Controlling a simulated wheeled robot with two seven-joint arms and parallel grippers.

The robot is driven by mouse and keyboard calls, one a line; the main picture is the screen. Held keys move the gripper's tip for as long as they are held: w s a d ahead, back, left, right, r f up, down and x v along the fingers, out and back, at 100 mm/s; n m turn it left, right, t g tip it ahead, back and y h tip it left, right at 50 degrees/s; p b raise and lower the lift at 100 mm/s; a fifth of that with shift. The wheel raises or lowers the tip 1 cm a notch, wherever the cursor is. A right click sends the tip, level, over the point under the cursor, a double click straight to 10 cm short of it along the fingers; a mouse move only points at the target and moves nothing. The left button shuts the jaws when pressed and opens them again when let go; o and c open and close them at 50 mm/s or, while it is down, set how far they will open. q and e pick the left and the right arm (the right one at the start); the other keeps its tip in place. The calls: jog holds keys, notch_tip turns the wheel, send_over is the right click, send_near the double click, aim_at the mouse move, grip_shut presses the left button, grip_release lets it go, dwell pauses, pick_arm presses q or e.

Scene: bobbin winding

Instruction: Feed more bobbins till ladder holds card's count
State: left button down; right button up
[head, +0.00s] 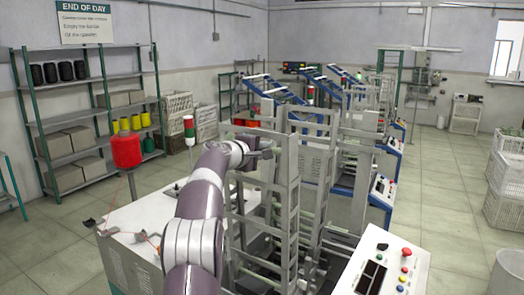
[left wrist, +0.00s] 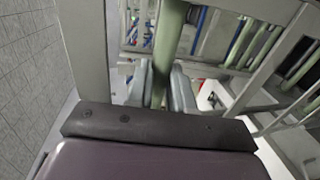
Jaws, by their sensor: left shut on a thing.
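My left gripper (head: 264,148) is at the upper left part of the grey metal ladder frame (head: 293,172), reaching in from the left. In the left wrist view its fingers (left wrist: 163,88) are shut on a pale green bobbin (left wrist: 170,38), a long rod shape running up between them. Grey ladder bars stand close around it. Several similar pale green rods (left wrist: 262,42) lie across the frame at the right of the wrist view; I cannot tell how many the ladder holds. My right gripper is not in view. I cannot make out a count card.
A red spool (head: 126,151) stands on a thin post above the white machine top (head: 130,225). A control panel (head: 408,262) with a red button is at the front right. A shelf rack (head: 100,125) is at the left. Open floor lies to the right.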

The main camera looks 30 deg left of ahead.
pick_arm(q)
notch_tip(320, 180, down, 6)
jog(key=b, duration=0.5)
jog(key=shift+w+b, duration=0.1)
jog(key=shift+b, duration=0.3)
notch_tip(320, 180, down, 4)
jog(key=b, duration=0.4)
jog(key=shift+w, duration=0.15)
jog(key=c, duration=0.6)
grip_release()
